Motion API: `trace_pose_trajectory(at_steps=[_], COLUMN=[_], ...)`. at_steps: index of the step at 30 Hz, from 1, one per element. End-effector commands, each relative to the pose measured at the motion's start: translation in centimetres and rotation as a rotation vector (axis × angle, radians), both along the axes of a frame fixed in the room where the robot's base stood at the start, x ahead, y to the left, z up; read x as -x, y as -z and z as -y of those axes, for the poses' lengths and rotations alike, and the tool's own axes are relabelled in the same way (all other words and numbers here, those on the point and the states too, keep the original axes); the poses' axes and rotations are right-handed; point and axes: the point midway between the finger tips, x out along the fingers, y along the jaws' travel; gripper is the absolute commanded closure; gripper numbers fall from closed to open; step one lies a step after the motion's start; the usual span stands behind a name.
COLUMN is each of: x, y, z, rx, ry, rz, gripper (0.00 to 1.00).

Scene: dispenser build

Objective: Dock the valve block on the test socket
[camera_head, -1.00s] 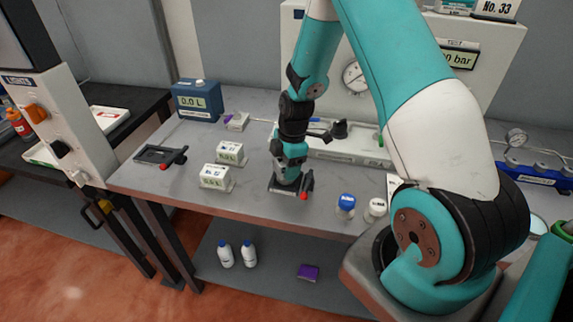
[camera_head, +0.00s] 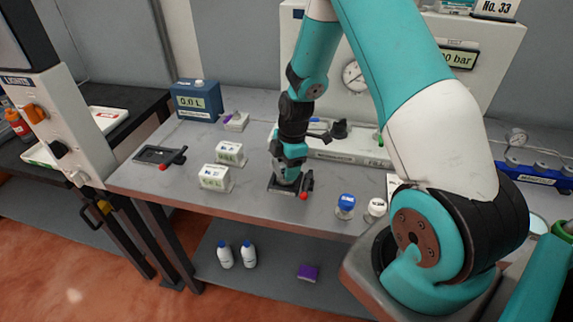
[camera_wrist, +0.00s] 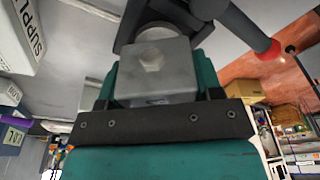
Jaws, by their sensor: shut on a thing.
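My gripper (camera_head: 288,170) points down over the bench and is shut on a grey metal block, the valve block (camera_wrist: 155,68), which shows between the teal fingers in the wrist view. A similar black fixture (camera_head: 155,154) with a red-tipped lever lies further left, empty.
Two white labelled boxes (camera_head: 215,177) stand left of my gripper. A blue-capped jar (camera_head: 346,205) and a white-capped jar (camera_head: 376,207) stand to the right. A pale manifold tray (camera_head: 340,157) lies behind. The bench front edge (camera_head: 240,217) is close.

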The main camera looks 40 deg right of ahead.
Motion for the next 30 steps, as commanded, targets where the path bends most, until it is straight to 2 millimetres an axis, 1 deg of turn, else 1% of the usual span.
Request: trace_pose_trajectory(at_steps=[14,15,16,17,25,30], x=[-0.1,-0.1,-0.1,-0.1,0.0,0.0], y=[1.0,1.0,0.9,0.9,0.9,-0.1], z=[0.0,0.0,0.0,0.0,0.0,0.1], rx=[0.0,0.0,0.0,0.0,0.0,0.0], ry=[-0.001,-0.001,-0.001,-0.001,0.0,0.0], rz=[0.001,0.002,0.002,0.002,0.0,0.0], gripper=[0.83,0.38,0.31,0.3,0.3,0.3])
